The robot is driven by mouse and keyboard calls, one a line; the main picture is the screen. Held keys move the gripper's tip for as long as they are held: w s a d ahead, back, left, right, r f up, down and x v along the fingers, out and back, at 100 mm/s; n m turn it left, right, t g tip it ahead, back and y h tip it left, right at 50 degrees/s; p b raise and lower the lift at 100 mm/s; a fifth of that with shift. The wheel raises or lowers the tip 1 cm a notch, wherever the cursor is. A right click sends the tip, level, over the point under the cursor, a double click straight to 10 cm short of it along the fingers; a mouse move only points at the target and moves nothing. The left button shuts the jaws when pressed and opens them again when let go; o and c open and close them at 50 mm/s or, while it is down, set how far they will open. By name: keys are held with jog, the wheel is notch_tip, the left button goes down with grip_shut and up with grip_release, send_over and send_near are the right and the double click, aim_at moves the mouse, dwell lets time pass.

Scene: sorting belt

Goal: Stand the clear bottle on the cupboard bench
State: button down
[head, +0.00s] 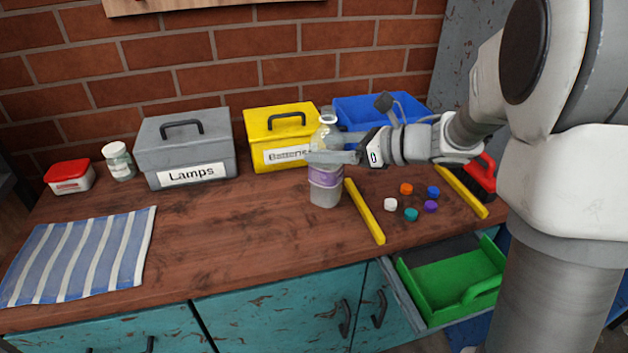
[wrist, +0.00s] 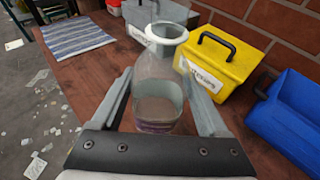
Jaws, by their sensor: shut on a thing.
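The clear bottle (head: 325,190) has a purple label and a pale neck ring. In the head view it is upright at the middle of the wooden bench top (head: 215,235). Its base looks to be at or just above the wood; I cannot tell if it touches. My gripper (head: 335,157) reaches in from the right and is shut on the bottle's upper body. In the wrist view the bottle (wrist: 160,85) stands between my two fingers (wrist: 165,105). Its lower end is partly hidden by my gripper's palm.
Behind stand a grey Lamps box (head: 185,155), a yellow Batteries box (head: 280,125) and a blue bin (head: 370,110). A yellow bar (head: 364,212) and several coloured caps (head: 411,214) lie right of the bottle. A striped cloth (head: 80,255) lies left. A drawer with a green tray (head: 450,285) is open.

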aim_at(317, 177)
jog(key=shift+s+a+f+b, duration=0.25)
jog(key=shift+a+f, duration=0.1)
jog(key=shift+f, duration=0.6)
jog(key=shift+s+a+f+b, duration=0.3)
jog(key=shift+a+f, duration=0.1)
jog(key=shift+f, duration=0.5)
jog(key=shift+s+a+f+b, duration=0.25)
jog(key=shift+a+f, duration=0.1)
jog(key=shift+f, duration=0.75)
grip_release()
